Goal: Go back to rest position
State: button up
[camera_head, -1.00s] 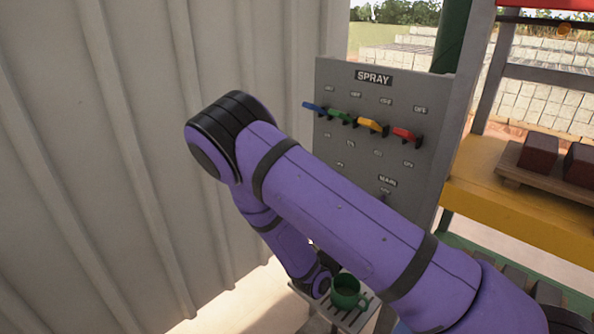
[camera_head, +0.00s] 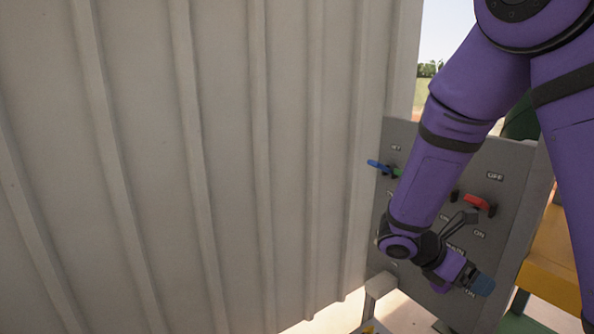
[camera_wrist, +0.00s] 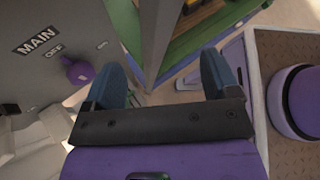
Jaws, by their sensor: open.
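My gripper (camera_head: 480,283) is low in front of the grey control panel (camera_head: 512,165) in the head view, at the end of my purple arm. The wrist view shows its two blue fingers spread apart with nothing between them (camera_wrist: 160,68). A purple knob (camera_wrist: 78,70) on the panel, by the MAIN and OFF labels, is left of the fingers and apart from them.
The panel carries a blue lever (camera_head: 379,165), a partly hidden green lever (camera_head: 397,171) and a red lever (camera_head: 478,203). A corrugated wall (camera_head: 230,160) fills the left. A yellow frame (camera_head: 558,262) stands at the right. A small stand (camera_head: 380,284) is below the panel.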

jog(key=s+a+r+m+t+y, duration=0.2)
jog(key=s+r+m+t+y, duration=0.1)
jog(key=s+r+m+y, duration=0.3)
jog(key=s+a+r+m+t+y, duration=0.2)
jog(key=s+r+m+y, duration=0.4)
jog(key=s+r+m, duration=0.5)
notch_tip(320, 180, up, 3)
jog(key=m+t, duration=0.1)
jog(key=m, duration=0.2)
jog(key=shift+s+r+t, duration=0.15)
jog(key=shift+r+t, duration=0.05)
jog(key=shift+t, duration=0.1)
